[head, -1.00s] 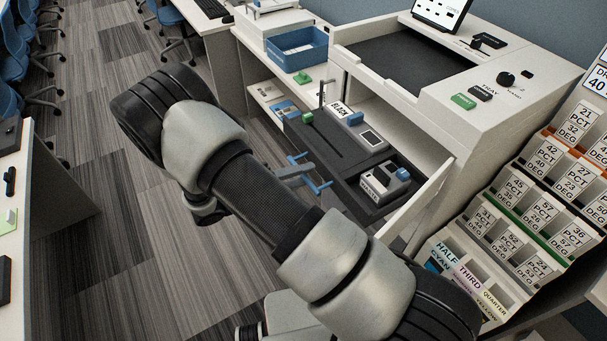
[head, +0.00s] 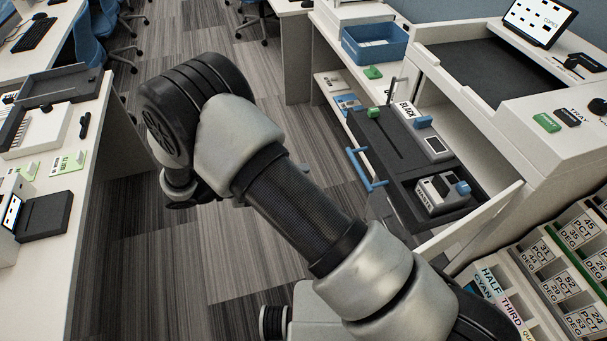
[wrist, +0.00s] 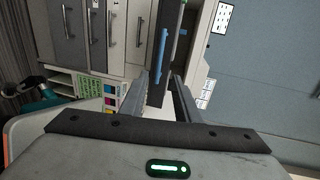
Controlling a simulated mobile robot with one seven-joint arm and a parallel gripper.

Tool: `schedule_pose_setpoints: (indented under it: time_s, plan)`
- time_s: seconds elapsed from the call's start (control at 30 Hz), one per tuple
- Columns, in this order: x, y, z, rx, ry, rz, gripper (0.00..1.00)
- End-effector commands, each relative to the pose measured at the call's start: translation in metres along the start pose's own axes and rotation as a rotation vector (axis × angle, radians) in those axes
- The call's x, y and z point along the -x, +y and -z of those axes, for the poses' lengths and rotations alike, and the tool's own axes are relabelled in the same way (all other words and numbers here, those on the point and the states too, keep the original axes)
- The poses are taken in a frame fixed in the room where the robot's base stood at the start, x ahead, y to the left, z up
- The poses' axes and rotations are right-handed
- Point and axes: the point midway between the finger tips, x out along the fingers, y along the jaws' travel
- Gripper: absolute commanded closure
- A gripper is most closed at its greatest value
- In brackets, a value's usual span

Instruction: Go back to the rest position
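My gripper (wrist: 168,80) shows in the wrist view with its two fingers apart and nothing held between them. A dark open drawer (wrist: 157,88) with a blue handle (wrist: 161,55) shows beyond the fingers, apart from them as far as I can tell. In the head view my arm is bent across the middle and hides nearly all of the gripper. There the drawer (head: 400,150) is pulled out of the white machine, and its blue handle (head: 365,170) is to the right of my forearm. A unit marked BLACK (head: 430,140) and another white unit (head: 440,192) sit in the drawer.
An open white door (head: 470,225) stands beside the drawer. A label rack (head: 560,270) is at the lower right. A blue bin (head: 375,45) stands on the back counter. A long desk (head: 90,190) with trays and cards runs along the left. Carpeted floor (head: 150,250) lies clear between.

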Motion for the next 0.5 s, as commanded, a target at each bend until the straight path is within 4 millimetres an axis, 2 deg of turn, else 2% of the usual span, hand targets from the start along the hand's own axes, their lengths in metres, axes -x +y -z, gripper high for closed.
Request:
schedule_pose_setpoints:
  time_s: [0.4,0.5]
  plan:
    - [-0.0003,0.0002,0.0,0.0,0.0,0.0,0.71]
    - [-0.0019,-0.0048,0.0001,-0.02,0.01,-0.011,0.71]
